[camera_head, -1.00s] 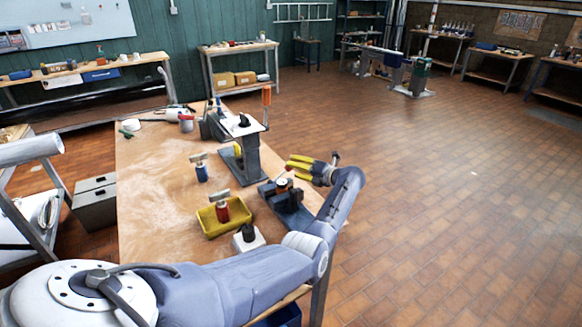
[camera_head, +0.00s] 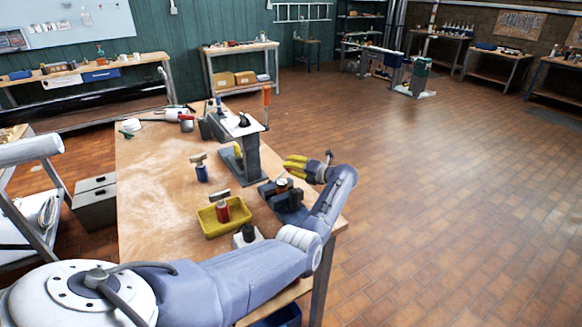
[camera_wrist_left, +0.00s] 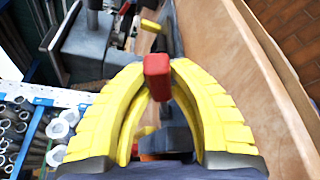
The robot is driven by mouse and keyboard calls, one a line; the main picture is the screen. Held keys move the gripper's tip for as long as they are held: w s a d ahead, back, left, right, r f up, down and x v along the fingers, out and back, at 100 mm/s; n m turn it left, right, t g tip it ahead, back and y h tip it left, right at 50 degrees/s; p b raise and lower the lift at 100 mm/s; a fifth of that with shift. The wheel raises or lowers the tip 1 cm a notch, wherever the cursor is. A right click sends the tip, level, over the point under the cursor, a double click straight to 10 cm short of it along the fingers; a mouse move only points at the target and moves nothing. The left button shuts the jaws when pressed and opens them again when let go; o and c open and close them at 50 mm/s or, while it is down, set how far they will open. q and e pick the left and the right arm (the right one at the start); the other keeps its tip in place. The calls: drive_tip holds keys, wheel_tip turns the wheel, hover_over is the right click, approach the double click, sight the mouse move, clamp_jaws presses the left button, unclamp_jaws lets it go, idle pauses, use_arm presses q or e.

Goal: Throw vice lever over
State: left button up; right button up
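The small dark vice (camera_head: 290,212) stands near the right edge of the workbench, with a small round piece on top. My left gripper (camera_head: 293,165), with yellow fingers, is just above and behind it. In the left wrist view, the red end of the vice lever (camera_wrist_left: 157,70) sits between the converged yellow fingertips, which appear shut on it. The rest of the lever is mostly hidden by the fingers. The dark vice body shows low between the fingers in that view (camera_wrist_left: 180,138). My right gripper is not in view.
On the workbench (camera_head: 150,205), a yellow tray (camera_head: 210,227) holds a red-bodied item. A blue-bodied item (camera_head: 201,172) stands behind it. A grey upright stand (camera_head: 250,160) is close to the left of my gripper. Open floor lies to the right.

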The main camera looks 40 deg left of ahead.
use_arm(q)
clamp_jaws()
drive_tip(key=shift+r, duration=0.1)
drive_tip(key=shift+s+a+r+n+t+h, duration=0.25)
drive_tip(key=shift+s+r+n+t+h, duration=0.15)
drive_tip(key=shift+s+r+n, duration=0.35)
drive_tip(key=s+r+n, duration=0.1)
drive_tip(key=s+a+r+n+t+h, duration=0.1)
drive_tip(key=n, duration=0.1)
drive_tip(key=s+n+t, duration=0.1)
drive_tip(key=s+a+r+n+h, duration=0.1)
drive_tip(key=s, duration=0.1)
drive_tip(key=shift+a+r+n+t, duration=0.15)
drive_tip(key=shift+n+t, duration=0.1)
drive_tip(key=shift+t, duration=0.15)
drive_tip(key=shift+s+a+n+t, duration=0.3)
drive_tip(key=shift+s+n+t, duration=0.1)
drive_tip(key=shift+s+n, duration=0.4)
drive_tip(key=shift+s, duration=0.1)
drive_tip(key=o, duration=0.7)
unclamp_jaws()
drive_tip(key=shift+o, duration=0.2)
